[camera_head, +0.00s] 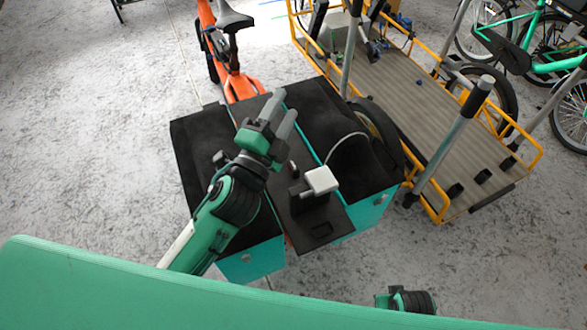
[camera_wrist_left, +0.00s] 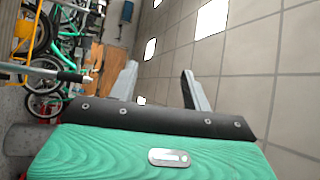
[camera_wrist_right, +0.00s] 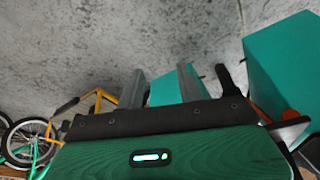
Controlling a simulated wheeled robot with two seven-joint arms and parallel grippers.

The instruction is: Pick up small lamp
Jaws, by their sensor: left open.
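A small white block-like head (camera_head: 321,180) with a thin pale cable sits over a dark base on the black middle panel of the teal cargo box; it looks like the small lamp, but its details are too small to be sure. My left gripper (camera_head: 283,103) is above the box, up and left of the white head and apart from it. Its fingers are apart and empty in the left wrist view (camera_wrist_left: 160,68), which faces the ceiling. My right gripper (camera_wrist_right: 160,70) is open and empty in its wrist view. In the head view, only part of my right arm shows at the bottom.
The teal cargo box (camera_head: 250,262) has black lids. An orange bike (camera_head: 232,80) stands behind it. A yellow-framed cargo platform (camera_head: 420,85) with upright grey posts is to the right. A green bike (camera_head: 545,65) is at the far right. Grey floor is clear at left.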

